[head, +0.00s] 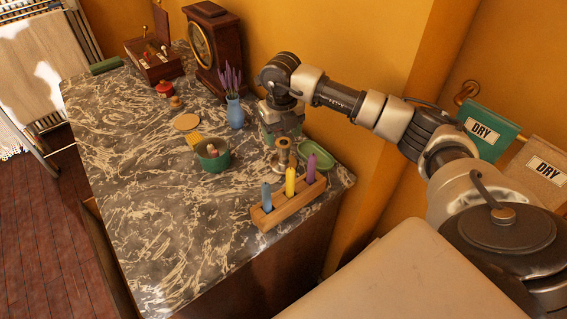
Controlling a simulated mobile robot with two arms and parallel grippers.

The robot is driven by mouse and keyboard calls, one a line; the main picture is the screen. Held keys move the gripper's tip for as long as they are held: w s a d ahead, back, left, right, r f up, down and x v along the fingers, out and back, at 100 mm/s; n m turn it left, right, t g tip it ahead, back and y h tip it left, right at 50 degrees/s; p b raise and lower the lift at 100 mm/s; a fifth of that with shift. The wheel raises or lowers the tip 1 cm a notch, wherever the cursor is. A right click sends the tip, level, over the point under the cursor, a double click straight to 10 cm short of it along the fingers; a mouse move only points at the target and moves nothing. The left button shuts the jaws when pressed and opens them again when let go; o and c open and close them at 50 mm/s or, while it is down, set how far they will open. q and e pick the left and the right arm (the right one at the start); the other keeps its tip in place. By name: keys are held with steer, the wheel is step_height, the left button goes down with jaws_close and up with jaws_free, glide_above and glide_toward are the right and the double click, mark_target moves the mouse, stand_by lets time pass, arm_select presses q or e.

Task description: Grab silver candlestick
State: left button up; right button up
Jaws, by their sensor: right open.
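A small pale metallic object, which looks like the silver candlestick (281,168), stands on the marble top behind the wooden block. Its upper part is close to my gripper and partly covered. My right gripper (282,140) points down from above at the right side of the counter. It is open, with its fingers just above or around the top of the candlestick; I cannot tell which, or whether they touch. My left gripper is not in view.
A wooden block (268,218) with blue, yellow and purple pieces stands in front of the candlestick. A green dish (318,154) is right, a green bowl (213,160) left. A blue vase (235,114) and clock (214,45) stand behind. The front-left marble is clear.

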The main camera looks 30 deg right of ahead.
mark_target(284, 150)
steer(key=shift+f, duration=0.8)
steer(key=f+b, duration=0.1)
steer(key=f, duration=0.1)
steer(key=s+f+b, duration=0.1)
steer(key=f+b, duration=0.1)
steer(key=shift+f, duration=0.2)
steer(key=shift+w, duration=0.1)
steer(key=shift+c, duration=0.4)
steer(key=shift+r, duration=0.1)
steer(key=c, duration=1)
jaws_close()
steer(key=shift+r, duration=0.1)
